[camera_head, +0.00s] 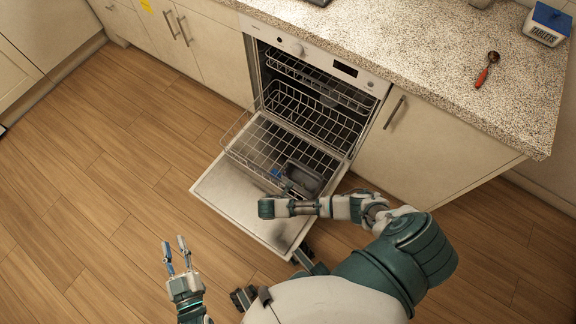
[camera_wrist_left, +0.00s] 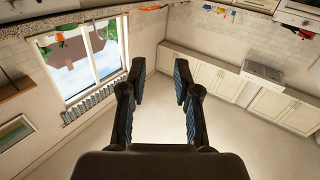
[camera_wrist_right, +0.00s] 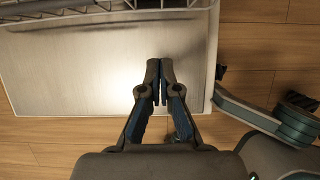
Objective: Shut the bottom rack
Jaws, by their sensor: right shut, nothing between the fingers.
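The dishwasher (camera_head: 318,95) stands open, its door (camera_head: 238,200) folded down flat. The bottom rack (camera_head: 262,142) is a wire basket pulled out over the door, with a dark grey holder (camera_head: 306,180) near its right front corner. The rack's wires (camera_wrist_right: 95,14) cross the top of the right wrist view. My right gripper (camera_wrist_right: 159,68) is shut and empty over the door, its tips short of the rack in that view; my forearm hides much of it in the head view. My left gripper (camera_head: 176,242) is open and empty above the floor, left of the door; its spread fingers show in the left wrist view (camera_wrist_left: 160,85).
An upper rack (camera_head: 318,80) sits inside the dishwasher. A speckled counter (camera_head: 430,60) runs above, with a red-handled spoon (camera_head: 486,70) and a blue and white scale (camera_head: 547,24). Wooden floor left of the door is clear.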

